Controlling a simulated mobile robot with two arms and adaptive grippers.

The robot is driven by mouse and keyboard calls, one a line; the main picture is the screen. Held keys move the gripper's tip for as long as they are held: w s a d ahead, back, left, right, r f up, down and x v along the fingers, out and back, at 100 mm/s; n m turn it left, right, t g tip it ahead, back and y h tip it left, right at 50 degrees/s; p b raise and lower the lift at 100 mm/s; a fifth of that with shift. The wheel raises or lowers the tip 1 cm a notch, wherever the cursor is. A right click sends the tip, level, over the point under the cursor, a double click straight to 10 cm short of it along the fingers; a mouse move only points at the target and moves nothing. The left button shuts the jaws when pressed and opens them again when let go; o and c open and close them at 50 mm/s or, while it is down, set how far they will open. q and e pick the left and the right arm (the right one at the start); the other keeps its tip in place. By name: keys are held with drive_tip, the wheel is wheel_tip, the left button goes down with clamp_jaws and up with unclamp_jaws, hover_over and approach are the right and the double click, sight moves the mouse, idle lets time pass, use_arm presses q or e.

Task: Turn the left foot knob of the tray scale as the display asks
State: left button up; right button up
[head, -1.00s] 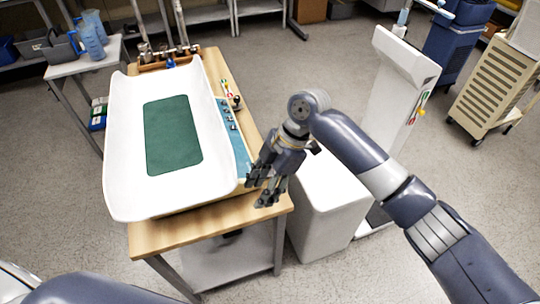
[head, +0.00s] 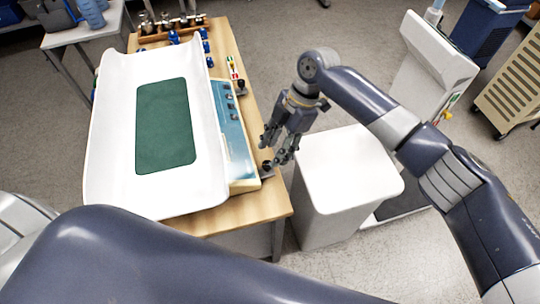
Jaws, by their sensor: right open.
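The tray scale has a white curved tray (head: 109,130) with a green mat (head: 166,125) on it. Its blue panel (head: 233,130) with small dark knobs runs along the tray's right side; the display text cannot be read. A small dark foot knob (head: 267,168) shows at the panel's near right corner. My right gripper (head: 275,150) is open and points down just above and beside this knob; I cannot tell whether it touches. My left gripper is not in view; only my left arm crosses the bottom of the picture.
The scale stands on a wooden table (head: 240,208). Metal weights (head: 170,22) and small blue items (head: 205,45) lie at its far end. A white bin (head: 345,165) and a white column stand (head: 440,50) are at the right. A side table (head: 85,35) holds blue jugs.

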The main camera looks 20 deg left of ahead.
sight(268, 163)
drive_tip(key=x, duration=0.3)
drive_tip(key=shift+w, duration=0.1)
drive_tip(key=shift+x, duration=0.9)
drive_tip(key=c, duration=0.9)
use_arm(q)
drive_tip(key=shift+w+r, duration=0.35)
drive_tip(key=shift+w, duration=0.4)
use_arm(e)
clamp_jaws()
